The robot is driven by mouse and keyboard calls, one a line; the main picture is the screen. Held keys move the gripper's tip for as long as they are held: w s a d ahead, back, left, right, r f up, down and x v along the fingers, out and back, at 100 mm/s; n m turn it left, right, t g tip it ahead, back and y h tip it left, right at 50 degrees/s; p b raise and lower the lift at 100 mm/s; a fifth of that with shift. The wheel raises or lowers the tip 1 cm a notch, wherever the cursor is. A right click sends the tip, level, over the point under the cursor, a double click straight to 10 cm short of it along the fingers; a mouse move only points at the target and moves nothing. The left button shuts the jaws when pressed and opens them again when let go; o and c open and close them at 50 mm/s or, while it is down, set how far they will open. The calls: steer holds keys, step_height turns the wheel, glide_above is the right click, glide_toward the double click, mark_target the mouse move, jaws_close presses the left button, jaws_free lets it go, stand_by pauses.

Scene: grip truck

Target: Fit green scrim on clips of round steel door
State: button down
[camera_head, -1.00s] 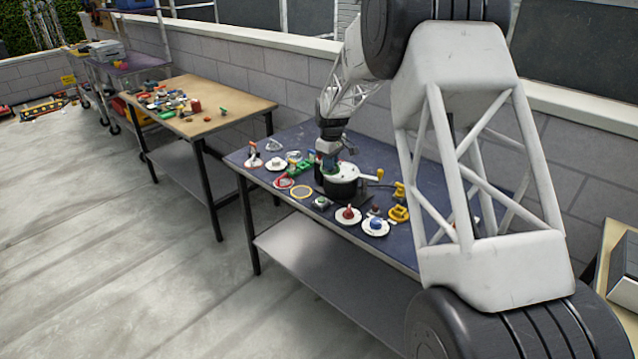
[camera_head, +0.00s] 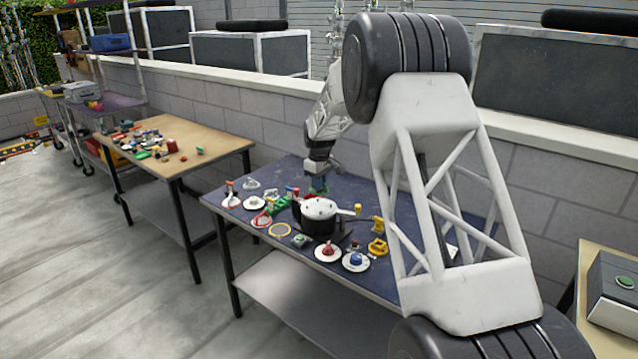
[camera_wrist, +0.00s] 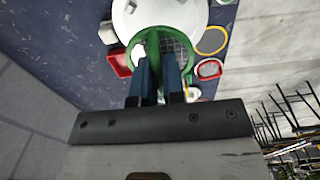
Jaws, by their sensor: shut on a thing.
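The green scrim, a green ring with dark mesh and a central bar (camera_wrist: 154,43), is held in my gripper (camera_wrist: 159,66) between its blue fingers in the wrist view. The scrim also shows as a small green patch (camera_head: 320,191) under my gripper (camera_head: 318,183) in the head view. The round steel door (camera_wrist: 150,18), a pale disc with small marks, lies beyond the scrim and is cut off by the top edge. In the head view it tops a dark drum (camera_head: 318,226) on the blue table. Its clips are too small to make out. I cannot tell whether scrim and door touch.
Around the drum on the blue table (camera_head: 375,278) lie a yellow ring (camera_head: 280,230), a red ring (camera_head: 262,219), white discs with red (camera_head: 328,250) and blue (camera_head: 355,260) knobs, and yellow parts (camera_head: 377,246). A wooden-topped table (camera_head: 205,157) stands left.

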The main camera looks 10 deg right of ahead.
glide_above(319, 207)
steer(key=shift+f, duration=2.3)
steer(key=shift+f, duration=1.1)
stand_by(1.9)
steer(key=c, duration=0.8)
jaws_free()
steer(key=shift+r, duration=0.15)
steer(key=shift+r, duration=3.55)
